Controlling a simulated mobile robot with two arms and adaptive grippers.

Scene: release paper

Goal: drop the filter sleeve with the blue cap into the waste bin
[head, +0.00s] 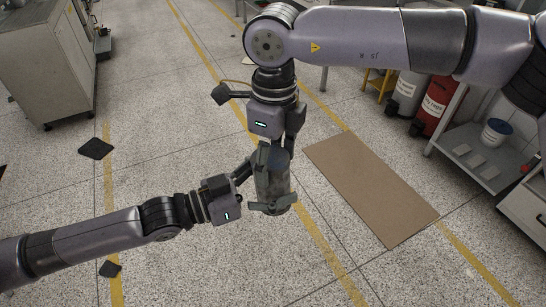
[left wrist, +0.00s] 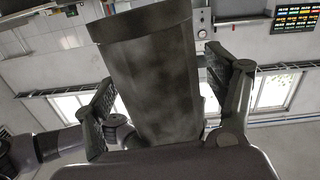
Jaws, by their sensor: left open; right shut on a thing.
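A dark grey cylindrical sleeve (head: 273,182) hangs upright in the middle of the head view. My right gripper (head: 273,148) points down from above and is shut on its upper end. My left gripper (head: 265,182) comes in from the left, open, with its fingers around the sleeve. In the left wrist view the sleeve (left wrist: 152,80) stands between the open left fingers (left wrist: 165,100), with gaps on both sides and a wider band at its end. I cannot make out a blue cap clearly. I cannot identify a waste bin for sure.
A brown flat sheet (head: 370,187) lies on the floor to the right. A shelf (head: 470,158) holds a blue-lidded tub (head: 495,133). A cabinet (head: 50,65) stands at upper left. The central floor is open.

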